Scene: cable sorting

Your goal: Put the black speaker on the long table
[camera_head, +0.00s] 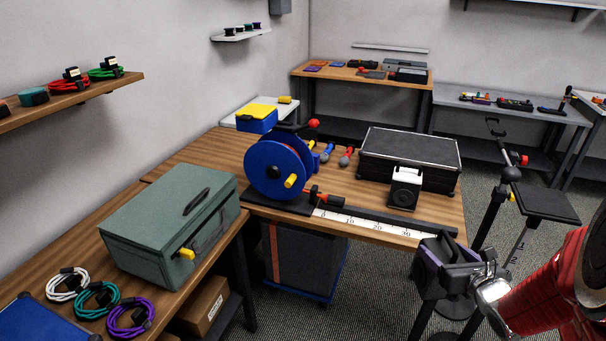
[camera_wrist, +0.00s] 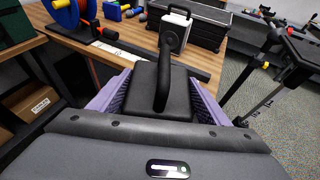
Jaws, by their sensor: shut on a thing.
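My gripper (camera_head: 446,268) is at the lower right of the head view, off the front right corner of the wooden work table (camera_head: 212,151). It is shut on a black, box-shaped thing with a top handle, which looks like the black speaker (camera_wrist: 140,92). The wrist view shows it between the purple finger pads, clear of the table. Its front and underside are hidden there. A similar speaker with a white top and dark round-coned front (camera_head: 405,188) stands on the table before a black case (camera_head: 410,150). I cannot tell which surface is the long table.
A blue cable reel (camera_head: 275,168) and a ruler strip (camera_head: 370,222) occupy the table's front. A green toolbox (camera_head: 165,220) stands on the left bench. A black stand (camera_head: 487,222) rises to the gripper's right. Bare wood shows around the white-topped speaker and behind the reel.

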